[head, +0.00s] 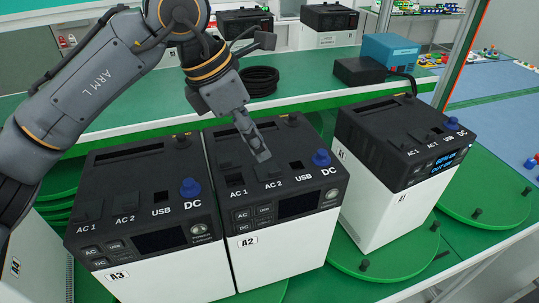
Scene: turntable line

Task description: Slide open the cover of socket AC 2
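Three power stations with black tops and white bodies stand in a row: A3 (150,215) at left, A2 (290,243) in the middle and A1 (375,200) at right. Each has AC 1, AC 2, USB and DC sockets on top. My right gripper is out of view.
Blue DC knobs (321,158) rise beside the sockets. The stations stand on green turntables (395,275) with black pegs. Behind are a coiled black cable (260,80), a blue box (390,50) and more stations.

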